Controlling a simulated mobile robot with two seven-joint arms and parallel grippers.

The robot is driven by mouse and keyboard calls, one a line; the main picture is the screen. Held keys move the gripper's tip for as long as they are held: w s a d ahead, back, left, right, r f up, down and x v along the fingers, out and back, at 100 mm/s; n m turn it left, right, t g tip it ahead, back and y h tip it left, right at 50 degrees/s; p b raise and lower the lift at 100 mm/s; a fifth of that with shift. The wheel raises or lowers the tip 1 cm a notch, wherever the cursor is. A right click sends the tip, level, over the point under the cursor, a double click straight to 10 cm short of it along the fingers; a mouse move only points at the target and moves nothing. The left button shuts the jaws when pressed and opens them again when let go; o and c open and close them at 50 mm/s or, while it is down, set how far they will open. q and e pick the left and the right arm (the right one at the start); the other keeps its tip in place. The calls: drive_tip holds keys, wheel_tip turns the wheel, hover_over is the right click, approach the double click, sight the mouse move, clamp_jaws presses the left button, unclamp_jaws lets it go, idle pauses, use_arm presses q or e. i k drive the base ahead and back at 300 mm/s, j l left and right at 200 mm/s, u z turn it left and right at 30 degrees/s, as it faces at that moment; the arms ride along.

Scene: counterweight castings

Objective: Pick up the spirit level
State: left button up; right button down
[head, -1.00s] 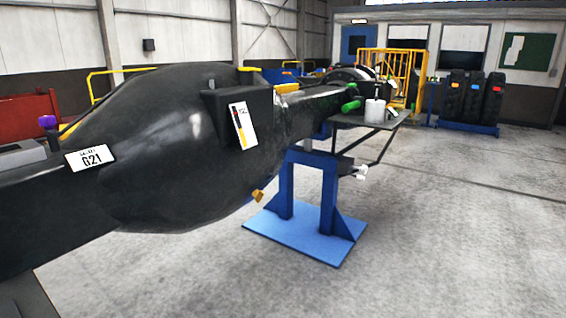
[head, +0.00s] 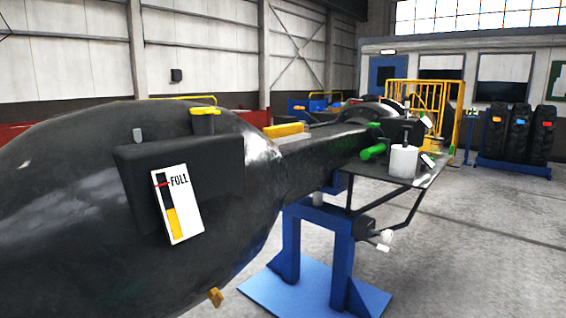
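A yellow bar (head: 285,130) lies on top of the dark casting (head: 60,215), where the bulky body narrows into the beam. It could be the spirit level, but it is too small to make out any vial. The black box (head: 220,165) on the casting's side stands nearer to me and to the left of the bar. Neither of my grippers is in view.
A shelf (head: 425,172) carrying a white container (head: 403,161) and a green-handled item (head: 373,152) juts out to the right. A blue stand (head: 290,245) is below the beam. A white FULL gauge (head: 177,205) is on the box. Grey floor (head: 480,240) is clear at right.

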sight(277, 132)
drive_tip(key=i+l+u, duration=0.25)
drive_tip(key=i+l, duration=0.95)
